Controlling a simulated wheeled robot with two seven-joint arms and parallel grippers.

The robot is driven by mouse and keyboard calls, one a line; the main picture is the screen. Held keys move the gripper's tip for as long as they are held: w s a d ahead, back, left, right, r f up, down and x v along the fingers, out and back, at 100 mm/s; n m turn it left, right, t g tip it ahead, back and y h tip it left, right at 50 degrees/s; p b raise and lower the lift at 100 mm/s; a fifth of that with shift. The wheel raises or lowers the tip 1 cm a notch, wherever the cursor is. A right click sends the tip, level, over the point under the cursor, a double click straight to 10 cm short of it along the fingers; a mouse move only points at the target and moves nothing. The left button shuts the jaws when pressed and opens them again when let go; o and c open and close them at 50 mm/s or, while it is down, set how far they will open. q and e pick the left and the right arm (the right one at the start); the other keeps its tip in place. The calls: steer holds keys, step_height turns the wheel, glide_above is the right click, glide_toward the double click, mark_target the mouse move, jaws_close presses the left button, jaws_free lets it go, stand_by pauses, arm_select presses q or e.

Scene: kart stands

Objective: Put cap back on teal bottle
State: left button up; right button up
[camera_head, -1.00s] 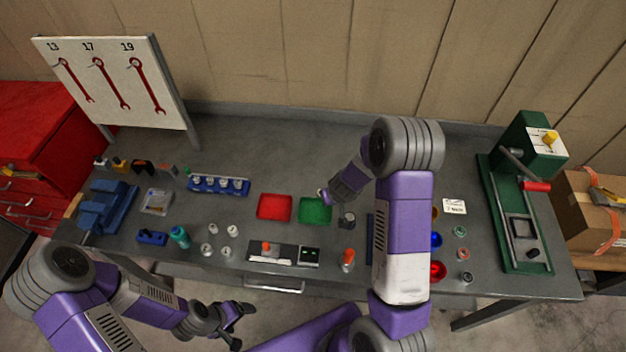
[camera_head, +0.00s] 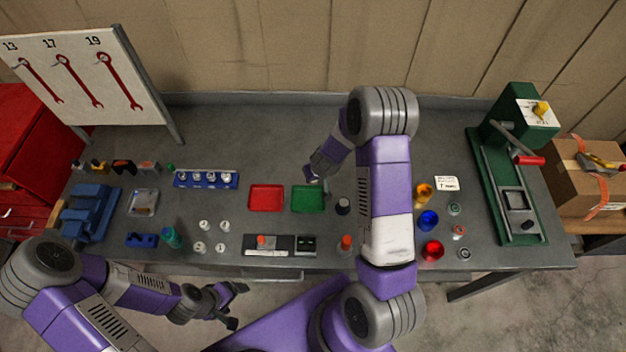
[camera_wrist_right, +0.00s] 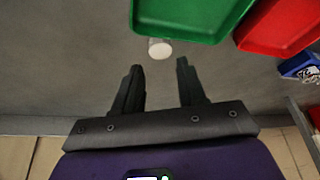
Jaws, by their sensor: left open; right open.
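The teal bottle (camera_head: 171,238) stands near the front edge of the bench, left of centre; whether its top is bare is too small to tell. A small white round piece (camera_wrist_right: 159,49), possibly the cap, lies by the rear edge of the green tray in the right wrist view. My right gripper (camera_wrist_right: 160,76) is open and empty, its fingers pointing toward that piece with a gap between. In the head view my right gripper (camera_head: 312,174) is behind the green tray and hides the piece. My left gripper (camera_head: 236,305) is open and empty in front of the bench.
A green tray (camera_head: 308,199) and a red tray (camera_head: 266,198) lie mid-bench. Several small white parts (camera_head: 204,225) stand right of the bottle, and a blue block (camera_head: 141,240) to its left. A dark jar (camera_head: 343,207) stands right of the green tray. The rear bench is mostly clear.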

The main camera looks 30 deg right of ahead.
steer(key=shift+s, duration=0.1)
steer(key=x, duration=0.5)
steer(key=shift+f, duration=0.15)
steer(key=c, duration=0.7)
